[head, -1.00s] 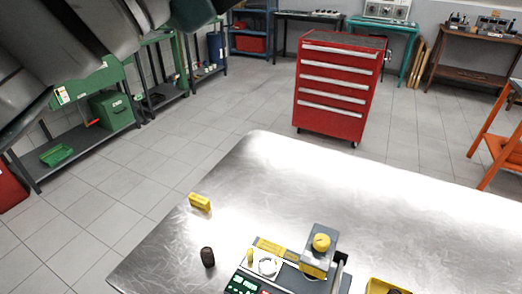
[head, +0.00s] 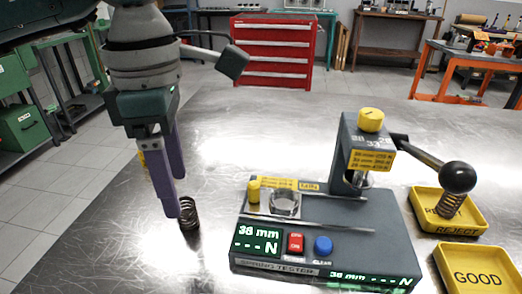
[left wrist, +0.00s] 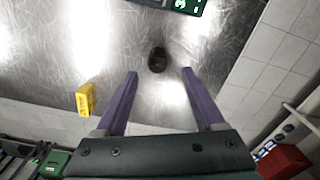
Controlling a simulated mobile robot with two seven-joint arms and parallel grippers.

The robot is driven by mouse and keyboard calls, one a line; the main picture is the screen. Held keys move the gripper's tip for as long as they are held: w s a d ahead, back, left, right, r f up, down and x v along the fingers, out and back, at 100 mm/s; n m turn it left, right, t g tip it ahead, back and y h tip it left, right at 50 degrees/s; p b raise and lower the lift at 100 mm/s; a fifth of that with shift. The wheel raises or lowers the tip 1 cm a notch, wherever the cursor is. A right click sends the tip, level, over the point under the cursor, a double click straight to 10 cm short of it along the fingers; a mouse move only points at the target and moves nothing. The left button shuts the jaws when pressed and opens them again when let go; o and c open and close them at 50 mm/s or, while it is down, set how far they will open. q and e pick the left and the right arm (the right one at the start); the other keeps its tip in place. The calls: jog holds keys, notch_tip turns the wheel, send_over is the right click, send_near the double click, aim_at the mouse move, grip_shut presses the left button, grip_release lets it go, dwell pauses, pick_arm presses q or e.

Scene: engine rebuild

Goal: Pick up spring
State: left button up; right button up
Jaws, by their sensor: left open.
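A dark coil spring (head: 189,214) stands upright on the metal table, left of the spring tester (head: 330,235). In the left wrist view the spring (left wrist: 157,60) shows end-on as a dark round shape, just beyond the fingertips and roughly midway between them. My left gripper (head: 176,200) points down at the spring with its purple fingers apart and nothing between them. One finger overlaps the spring's left edge in the head view; I cannot tell whether they touch. The left gripper (left wrist: 160,73) also shows open in the left wrist view. My right gripper is not in view.
A yellow block (left wrist: 85,99) stands near the table edge, mostly hidden behind my left gripper in the head view. A yellow REJECT tray (head: 470,226) holding another spring (head: 452,205) and a yellow GOOD tray (head: 474,277) are right of the tester. The table's front left is clear.

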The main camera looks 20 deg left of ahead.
aim_at(187, 211)
pick_arm(q)
jog(key=f, duration=0.6)
jog(key=shift+w+d+f, duration=0.15)
jog(key=shift+w+f, duration=0.15)
grip_shut()
